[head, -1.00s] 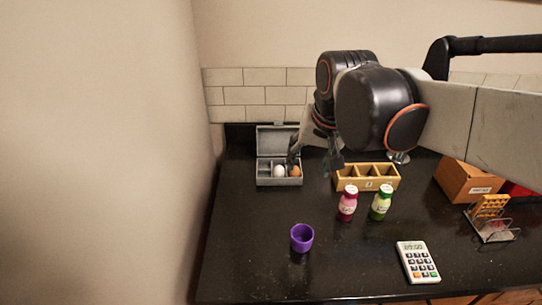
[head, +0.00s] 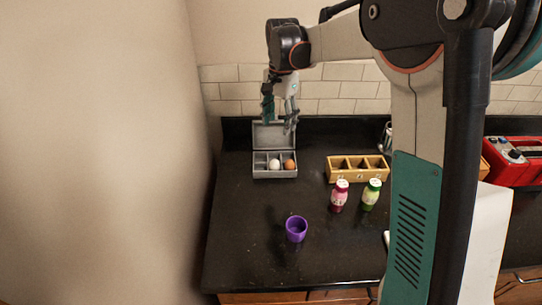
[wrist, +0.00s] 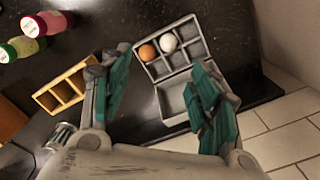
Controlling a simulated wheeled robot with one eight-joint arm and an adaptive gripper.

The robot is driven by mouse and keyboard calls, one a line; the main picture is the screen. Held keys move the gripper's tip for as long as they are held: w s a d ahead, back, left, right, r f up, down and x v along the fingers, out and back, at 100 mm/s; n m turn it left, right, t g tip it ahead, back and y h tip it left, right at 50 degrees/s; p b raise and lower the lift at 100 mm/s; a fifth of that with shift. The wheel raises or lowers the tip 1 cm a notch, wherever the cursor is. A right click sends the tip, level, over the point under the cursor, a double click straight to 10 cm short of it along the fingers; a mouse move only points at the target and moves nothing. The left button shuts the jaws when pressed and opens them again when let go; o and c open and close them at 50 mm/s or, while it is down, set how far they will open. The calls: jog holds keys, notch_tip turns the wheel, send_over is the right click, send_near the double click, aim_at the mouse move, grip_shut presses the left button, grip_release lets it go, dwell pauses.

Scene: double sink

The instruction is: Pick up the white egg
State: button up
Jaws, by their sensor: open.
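The white egg (head: 274,164) sits in a compartment of the open grey egg box (head: 262,174) at the back left of the counter. A brown egg (head: 289,164) lies just right of it in the head view. In the wrist view the white egg (wrist: 168,42) shows beside the brown egg (wrist: 147,52), in the box row farther from the lid. My gripper (head: 280,128) is above the back of the box, near its raised lid (head: 270,137). In the wrist view its teal-padded fingers (wrist: 165,100) are spread apart, with nothing between them; the white egg lies beyond the fingertips.
A wooden divided box (head: 357,180) stands right of the egg box. Pink (head: 340,196) and green (head: 371,195) bottles stand in front of it, and a purple cup (head: 296,229) is nearer. A tiled wall (head: 325,95) is close behind. Counter left of the cup is clear.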

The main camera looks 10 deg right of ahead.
jog(key=w+f+m+g+p, duration=0.1)
jog(key=w+f+m+p, duration=0.1)
jog(key=w+f, duration=0.25)
jog(key=b, duration=0.3)
send_near(274, 165)
jog(key=shift+g, duration=0.3)
jog(key=f, duration=0.8)
jog(key=shift+w+d+f, duration=0.1)
jog(key=shift+w+f, duration=0.25)
jog(key=c, duration=0.8)
